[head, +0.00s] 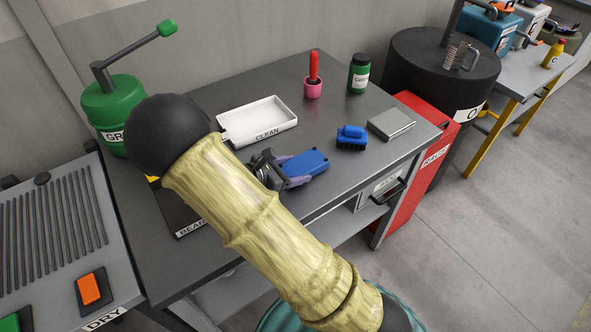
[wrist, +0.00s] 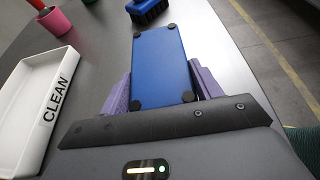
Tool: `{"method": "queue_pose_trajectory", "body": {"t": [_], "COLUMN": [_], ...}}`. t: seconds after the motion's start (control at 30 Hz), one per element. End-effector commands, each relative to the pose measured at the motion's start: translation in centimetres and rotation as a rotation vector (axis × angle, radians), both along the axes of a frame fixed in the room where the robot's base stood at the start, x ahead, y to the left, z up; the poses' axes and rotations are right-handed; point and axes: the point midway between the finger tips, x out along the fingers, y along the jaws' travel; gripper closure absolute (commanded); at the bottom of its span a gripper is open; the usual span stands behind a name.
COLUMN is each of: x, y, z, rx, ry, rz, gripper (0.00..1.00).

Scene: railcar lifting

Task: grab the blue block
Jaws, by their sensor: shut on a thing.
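The blue block (head: 308,162) is a flat, rectangular piece at the middle of the dark table, near its front edge. In the wrist view the blue block (wrist: 160,62) shows its broad face, with small dark round pads at its corners. My gripper (head: 291,176) has its purple fingers along both long sides of the block, shut on it at the near end. The fingers also show in the wrist view (wrist: 161,88). I cannot tell whether the block touches the table. My arm hides part of the table in front.
A white tray marked CLEAN (head: 262,121) lies left of the block. A blue brush (head: 351,138) and a grey flat box (head: 391,124) stand to the right. A pink cup (head: 313,90) with a red-handled tool and a green bottle (head: 358,74) stand behind.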

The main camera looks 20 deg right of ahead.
Motion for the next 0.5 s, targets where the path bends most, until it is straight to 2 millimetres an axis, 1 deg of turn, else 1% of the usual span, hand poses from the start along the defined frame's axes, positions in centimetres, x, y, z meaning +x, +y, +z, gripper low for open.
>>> {"method": "queue_pose_trajectory", "body": {"t": [0.17,0.4,0.5], "x": [0.0,0.0,0.0], "y": [0.0,0.0,0.0], "z": [2.8,7.4,8.6], "rx": [0.003,0.003,0.001], "ry": [-0.004,-0.004,-0.003], "rz": [-0.001,0.000,0.000], "gripper": [0.68,0.68,0.68]}}
